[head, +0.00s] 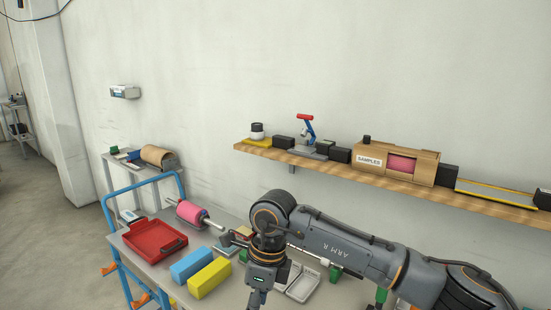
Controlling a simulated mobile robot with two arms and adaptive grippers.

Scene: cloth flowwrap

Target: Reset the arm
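My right arm (345,247) comes in from the lower right, bent at a rounded joint above the table. Its wrist points down, and the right gripper (257,299) shows at the bottom edge, partly cut off. I cannot tell whether its fingers are open or shut, or whether they hold anything. My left arm and gripper are out of view.
The table holds a red tray (152,240), a pink roll (189,212), a blue block (189,265), a yellow block (209,278) and grey trays (303,285). Above, a wooden wall shelf (360,175) carries a samples box (395,163). A blue-railed cart (117,260) stands left.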

